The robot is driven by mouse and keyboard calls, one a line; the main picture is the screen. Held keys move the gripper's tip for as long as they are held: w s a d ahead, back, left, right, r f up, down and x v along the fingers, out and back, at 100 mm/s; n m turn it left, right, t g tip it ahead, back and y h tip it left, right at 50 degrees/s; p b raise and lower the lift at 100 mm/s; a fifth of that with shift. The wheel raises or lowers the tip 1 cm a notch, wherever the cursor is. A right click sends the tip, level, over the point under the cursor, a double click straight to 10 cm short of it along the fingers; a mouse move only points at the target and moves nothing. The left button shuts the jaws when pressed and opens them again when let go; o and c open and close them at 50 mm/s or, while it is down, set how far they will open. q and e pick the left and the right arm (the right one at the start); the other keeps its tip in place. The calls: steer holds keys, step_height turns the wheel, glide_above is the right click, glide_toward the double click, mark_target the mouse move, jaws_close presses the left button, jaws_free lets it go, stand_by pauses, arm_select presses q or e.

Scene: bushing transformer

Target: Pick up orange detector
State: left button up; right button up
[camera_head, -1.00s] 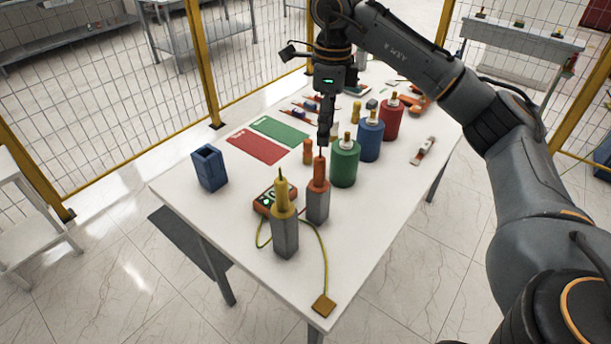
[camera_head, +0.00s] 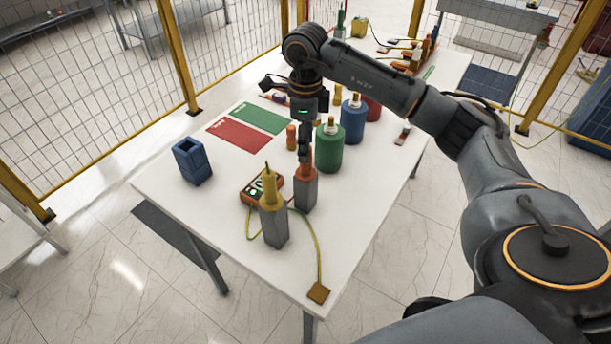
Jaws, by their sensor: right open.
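The orange detector (camera_head: 306,174) stands upright in a grey block-shaped holder (camera_head: 306,196) near the middle of the white table. My right gripper (camera_head: 304,157) points straight down over it. Its fingers overlap the detector's thin upper tip, which is hidden behind them. The gripper is open, and I cannot tell whether a finger touches the detector. A yellow detector (camera_head: 269,188) stands in another grey holder (camera_head: 275,226), in front and to the left. My left gripper is out of view.
An orange meter (camera_head: 252,192) with a yellow-green cable lies by the yellow detector. Green (camera_head: 329,150) and blue (camera_head: 353,122) bushings stand close behind on the right. A small orange piece (camera_head: 291,135) stands behind the gripper. A blue box (camera_head: 192,162) stands at left. The front left table is clear.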

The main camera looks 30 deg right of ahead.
mark_target(306, 178)
step_height(306, 178, down, 3)
steer(key=shift+f+p, duration=0.1)
steer(key=shift+p, duration=0.5)
steer(key=shift+f, duration=0.15)
steer(key=shift+a, duration=0.1)
steer(key=c, duration=1.1)
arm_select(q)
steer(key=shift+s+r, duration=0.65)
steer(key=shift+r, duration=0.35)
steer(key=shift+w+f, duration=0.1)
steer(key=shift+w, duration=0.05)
arm_select(e)
steer(key=shift+r, duration=0.2)
